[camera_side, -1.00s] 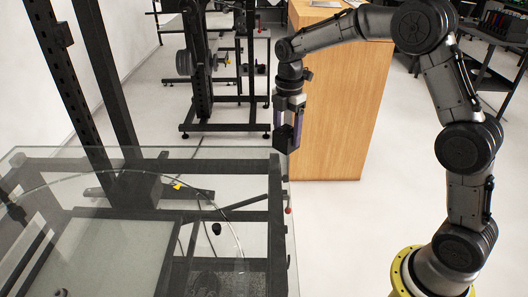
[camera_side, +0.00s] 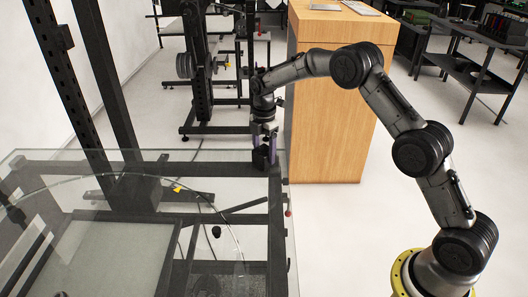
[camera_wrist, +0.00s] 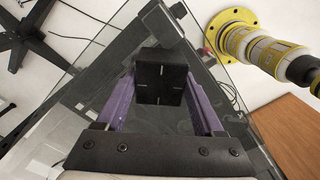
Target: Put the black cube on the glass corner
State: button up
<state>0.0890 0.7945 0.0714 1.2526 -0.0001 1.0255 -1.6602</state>
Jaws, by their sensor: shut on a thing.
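The black cube (camera_side: 260,160) is between the fingers of my gripper (camera_side: 265,150) in the side view. It is at the far right corner of the glass top (camera_side: 225,157). In the wrist view the black cube (camera_wrist: 161,80) shows a face with small light marks, and my gripper (camera_wrist: 160,95) has a purple finger on each side of it. The glass corner (camera_wrist: 172,12) shows beyond the cube. I cannot tell whether the cube touches the glass.
A dark metal frame (camera_side: 275,230) lies under the glass. A black upright post (camera_side: 105,80) stands at the left. A wooden cabinet (camera_side: 330,120) stands behind my gripper on the right.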

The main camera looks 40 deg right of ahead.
jog(key=shift+f, duration=0.15)
jog(key=o, duration=1.5)
jog(key=shift+f, duration=0.1)
jog(key=shift+o, duration=0.2)
